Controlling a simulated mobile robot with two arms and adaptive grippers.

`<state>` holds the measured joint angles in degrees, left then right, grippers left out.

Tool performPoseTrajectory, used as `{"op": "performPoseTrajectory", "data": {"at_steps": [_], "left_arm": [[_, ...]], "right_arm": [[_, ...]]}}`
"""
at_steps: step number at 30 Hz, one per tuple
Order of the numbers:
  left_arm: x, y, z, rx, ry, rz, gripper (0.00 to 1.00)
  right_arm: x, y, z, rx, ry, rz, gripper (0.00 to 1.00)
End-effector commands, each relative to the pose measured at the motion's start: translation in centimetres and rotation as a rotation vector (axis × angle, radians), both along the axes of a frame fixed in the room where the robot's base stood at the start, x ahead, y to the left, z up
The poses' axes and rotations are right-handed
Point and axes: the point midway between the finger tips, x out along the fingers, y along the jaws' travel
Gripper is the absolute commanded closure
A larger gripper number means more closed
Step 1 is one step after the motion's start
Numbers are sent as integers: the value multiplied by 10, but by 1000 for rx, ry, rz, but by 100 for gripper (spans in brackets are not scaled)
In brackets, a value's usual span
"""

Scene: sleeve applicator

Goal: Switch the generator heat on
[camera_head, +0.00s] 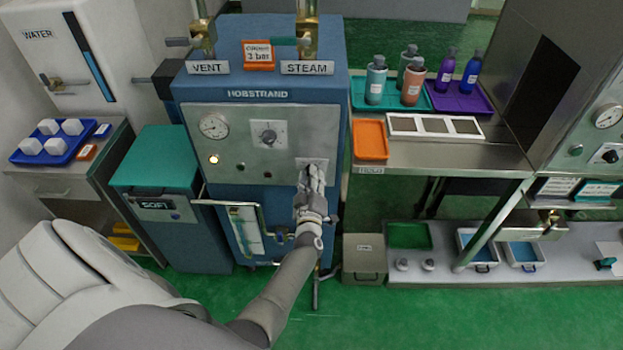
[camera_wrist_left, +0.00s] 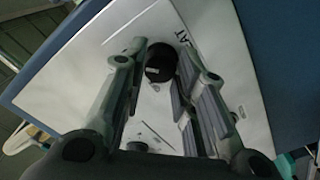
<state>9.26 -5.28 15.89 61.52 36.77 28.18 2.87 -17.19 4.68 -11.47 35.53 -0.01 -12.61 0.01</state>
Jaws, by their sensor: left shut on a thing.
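The generator (camera_head: 257,95), a blue cabinet marked HOBSTRAND, stands in the middle of the head view. Its grey front panel carries a round gauge (camera_head: 214,126), a dial (camera_head: 268,134) and a lit lamp (camera_head: 213,159) at the left. My left gripper (camera_head: 316,168) is at the panel's lower right, over a small pale plate. In the left wrist view, a black round knob (camera_wrist_left: 161,63) sits between the fingertips of my left gripper (camera_wrist_left: 162,58), beside a label ending in "AT". The gripper is shut on this knob. In the head view it hides the knob. My right gripper is out of view.
VENT (camera_head: 208,68) and STEAM (camera_head: 307,68) valves stand on top of the generator. A green-lidded softener box (camera_head: 155,158) is at its left. A steel bench (camera_head: 440,155) with bottles and trays is at the right. Green floor (camera_head: 400,320) is clear in front.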

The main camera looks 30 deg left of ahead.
Motion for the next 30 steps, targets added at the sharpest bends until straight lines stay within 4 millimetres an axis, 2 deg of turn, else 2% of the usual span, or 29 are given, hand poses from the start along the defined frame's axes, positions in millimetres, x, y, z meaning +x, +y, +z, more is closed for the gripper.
{"op": "performPoseTrajectory", "data": {"at_steps": [2,3,8,20,23,30], "left_arm": [[-1,-1,-3,-1,6,-3,97],[-1,-1,-3,-1,6,-3,70],[-1,-1,-2,-1,4,-2,51],[0,0,-2,-34,-21,-1,51],[-1,0,-3,-111,-68,-2,51],[0,0,-5,-436,-268,-3,51]], "right_arm": [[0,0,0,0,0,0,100],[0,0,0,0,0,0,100],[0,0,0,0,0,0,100],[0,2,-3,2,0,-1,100],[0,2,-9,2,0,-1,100],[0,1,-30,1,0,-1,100]]}}
